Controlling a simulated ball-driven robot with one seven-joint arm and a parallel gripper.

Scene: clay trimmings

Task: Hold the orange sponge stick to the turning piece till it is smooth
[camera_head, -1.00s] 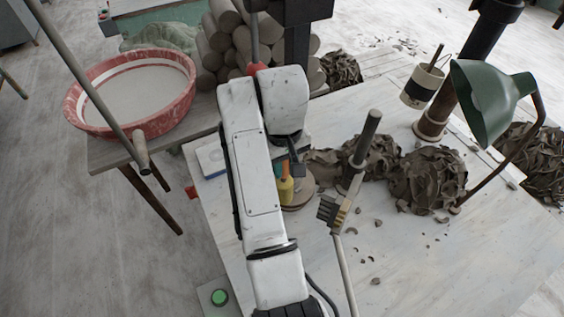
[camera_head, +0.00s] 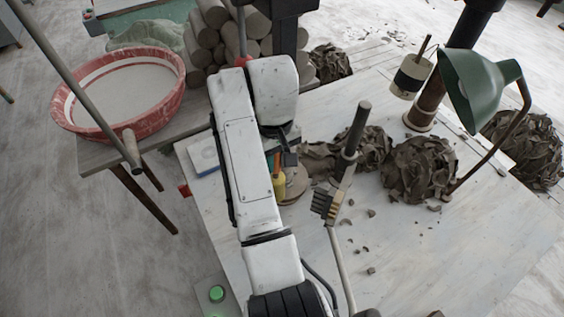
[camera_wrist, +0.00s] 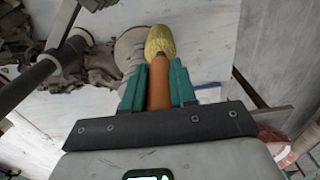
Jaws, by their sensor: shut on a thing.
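The sponge stick has an orange handle (camera_wrist: 160,92) and a yellow sponge head (camera_wrist: 160,42). My gripper (camera_wrist: 161,67) is shut on the handle between its teal fingers, with the sponge sticking out beyond them. In the head view the yellow sponge (camera_head: 279,187) points down beside a round brownish piece (camera_head: 296,182), partly hidden by my arm. In the wrist view the grey-brown round piece (camera_wrist: 129,46) lies just left of the sponge. They overlap or sit very close; I cannot tell whether they touch. Its smoothness and turning cannot be made out.
A brush (camera_head: 326,203) and a dark upright rod (camera_head: 357,127) stand right of the piece. Clay trimmings (camera_head: 418,168) and a green lamp (camera_head: 474,85) are further right. A red-rimmed basin (camera_head: 164,119) stands left. The table's front right (camera_head: 460,250) is mostly clear.

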